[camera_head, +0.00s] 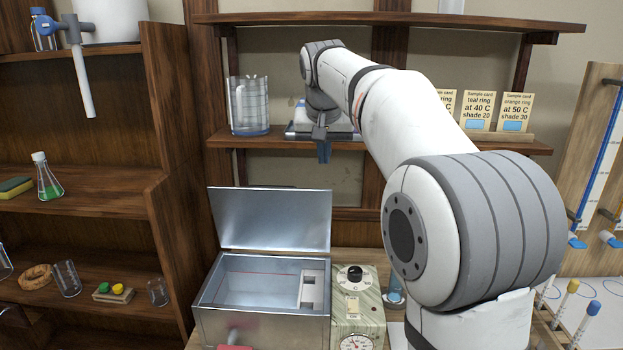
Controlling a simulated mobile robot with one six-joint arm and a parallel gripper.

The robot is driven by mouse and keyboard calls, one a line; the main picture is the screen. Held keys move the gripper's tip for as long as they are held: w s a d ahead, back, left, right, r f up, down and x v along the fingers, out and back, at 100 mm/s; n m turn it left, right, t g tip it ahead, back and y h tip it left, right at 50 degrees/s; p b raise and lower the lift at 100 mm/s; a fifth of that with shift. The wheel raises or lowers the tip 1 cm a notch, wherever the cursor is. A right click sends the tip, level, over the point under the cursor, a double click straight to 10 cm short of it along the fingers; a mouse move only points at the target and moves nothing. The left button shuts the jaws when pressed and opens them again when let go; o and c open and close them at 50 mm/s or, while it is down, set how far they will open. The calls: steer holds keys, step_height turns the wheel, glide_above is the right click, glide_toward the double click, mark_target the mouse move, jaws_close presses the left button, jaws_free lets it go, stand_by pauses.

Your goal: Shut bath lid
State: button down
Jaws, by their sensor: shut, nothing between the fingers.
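The bath (262,328) is a metal box on the bench at the lower middle of the head view. Its shiny metal lid (270,218) stands open, raised upright along the back edge. The inside shows, with a white slotted part at its right end. My gripper (323,158) points down above and to the right of the lid, in front of the wall shelf. It is shut, with nothing held, and is apart from the lid. My arm comes in from the right and hides part of the bench.
A control box (357,312) with a dial and gauge stands right of the bath. A glass jug (249,105) and sample cards (480,110) are on the wall shelf. A wooden shelf unit (165,130) with glassware stands at left. A rack with tubes is at right.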

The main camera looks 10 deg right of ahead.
mark_target(318, 199)
steer(key=w+f, duration=0.7)
steer(key=s, duration=0.2)
steer(key=s+f, duration=0.1)
steer(key=s, duration=0.1)
steer(key=shift+s+a, duration=0.1)
steer(key=shift+a, duration=0.1)
steer(key=shift+r, duration=0.1)
steer(key=shift+a, duration=0.15)
